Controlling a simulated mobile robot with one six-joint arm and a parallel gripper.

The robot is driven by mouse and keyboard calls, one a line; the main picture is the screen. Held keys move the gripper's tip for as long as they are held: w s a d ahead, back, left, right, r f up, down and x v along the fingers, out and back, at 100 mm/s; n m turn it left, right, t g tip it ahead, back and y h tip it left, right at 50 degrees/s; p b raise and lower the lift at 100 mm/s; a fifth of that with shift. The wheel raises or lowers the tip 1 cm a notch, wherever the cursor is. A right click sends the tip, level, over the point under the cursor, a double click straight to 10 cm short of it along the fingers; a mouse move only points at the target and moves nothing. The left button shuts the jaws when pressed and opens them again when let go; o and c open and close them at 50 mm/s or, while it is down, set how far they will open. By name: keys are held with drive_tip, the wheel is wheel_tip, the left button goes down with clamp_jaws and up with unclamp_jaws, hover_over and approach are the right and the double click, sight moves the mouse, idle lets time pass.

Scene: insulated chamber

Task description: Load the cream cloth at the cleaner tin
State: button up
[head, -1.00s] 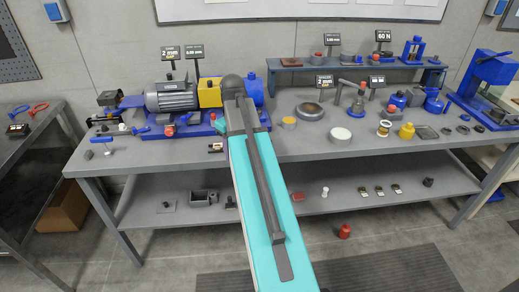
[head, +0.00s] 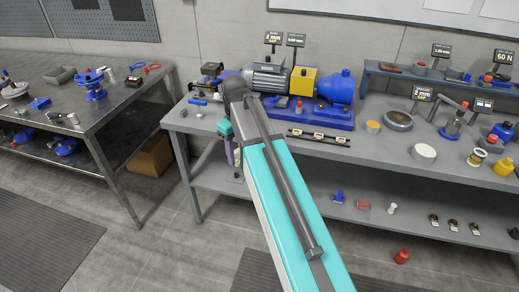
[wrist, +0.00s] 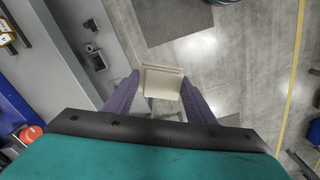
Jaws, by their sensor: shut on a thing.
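My gripper (wrist: 161,88) has purple fingers and is shut on a folded cream cloth (wrist: 162,82), held between the fingertips over open floor in the wrist view. In the head view my gripper (head: 231,152) points down by the left front part of the long grey bench (head: 330,160); the cloth cannot be made out there. I cannot tell for sure which item is the cleaner tin. A round dark-rimmed tin (head: 398,120) and a white-topped round tin (head: 424,153) stand on the bench to the right.
A motor and pump on a blue base (head: 320,115) fill the bench's back left. A steel table (head: 90,105) stands at left, with a floor gap and cardboard box (head: 152,157) between. A red object (head: 402,256) lies on the floor.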

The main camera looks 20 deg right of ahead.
drive_tip(key=shift+s+a, duration=0.15)
drive_tip(key=shift+a, duration=1.1)
drive_tip(key=shift+a+n, duration=0.2)
drive_tip(key=shift+n, duration=0.1)
